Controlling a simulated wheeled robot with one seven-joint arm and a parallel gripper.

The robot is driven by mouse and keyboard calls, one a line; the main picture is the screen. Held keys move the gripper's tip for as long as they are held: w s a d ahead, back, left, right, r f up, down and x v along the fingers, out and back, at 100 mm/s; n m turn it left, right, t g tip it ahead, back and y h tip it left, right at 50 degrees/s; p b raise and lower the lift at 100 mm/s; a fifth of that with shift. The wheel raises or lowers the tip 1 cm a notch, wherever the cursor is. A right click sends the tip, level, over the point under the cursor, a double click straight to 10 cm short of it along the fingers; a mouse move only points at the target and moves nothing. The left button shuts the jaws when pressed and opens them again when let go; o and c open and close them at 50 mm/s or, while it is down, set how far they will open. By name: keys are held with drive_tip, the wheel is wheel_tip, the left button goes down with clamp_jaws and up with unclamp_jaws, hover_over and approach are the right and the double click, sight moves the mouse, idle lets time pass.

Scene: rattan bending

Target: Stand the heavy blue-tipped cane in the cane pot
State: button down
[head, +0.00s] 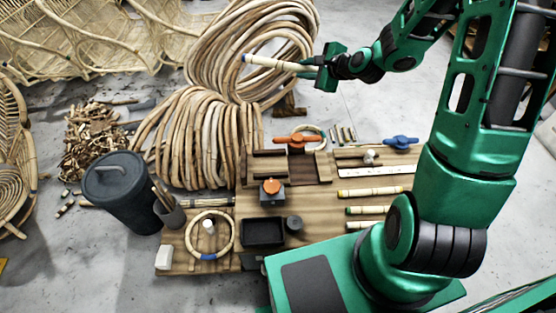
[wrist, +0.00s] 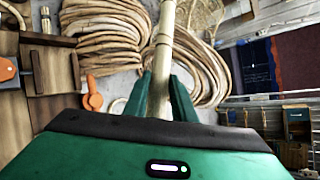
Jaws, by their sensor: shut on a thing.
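My gripper (head: 322,68) is shut on a pale cane (head: 280,63) with a blue tip at its left end. It holds the cane near its right end, almost level, raised in front of the big rattan coils. In the wrist view the cane (wrist: 163,45) runs up between my two green fingers (wrist: 158,97); its tip is out of that view. A small grey pot (head: 171,216), which looks like the cane pot, stands at the board's left end with several thin sticks leaning in it. The held cane is well apart from the pot.
A dark lidded bin (head: 125,198) stands close left of the pot. A rattan ring (head: 232,238) lies right of it. The wooden board (head: 310,240) carries an orange-topped block (head: 271,190), a black tray (head: 263,232) and several marked canes (head: 370,191). Rattan coils (head: 200,125) stand behind.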

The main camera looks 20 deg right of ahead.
drive_tip(key=s+a+f+n+g+y, duration=0.1)
drive_tip(key=s+a+f+n, duration=0.15)
drive_tip(key=f, duration=0.75)
drive_tip(key=s+a+f+n+g+y, duration=0.15)
drive_tip(key=a+f, duration=0.25)
drive_tip(key=f, duration=0.6)
drive_tip(key=s+a+f+n+y, duration=0.1)
drive_tip(key=a+f+y, duration=0.15)
drive_tip(key=f, duration=0.85)
hover_over(296, 163)
wheel_tip(296, 163, down, 7)
drive_tip(key=shift+f+h, duration=0.4)
drive_tip(key=shift+f, duration=1.55)
drive_tip(key=shift+d+f, duration=0.1)
drive_tip(key=c, duration=1.5)
unclamp_jaws()
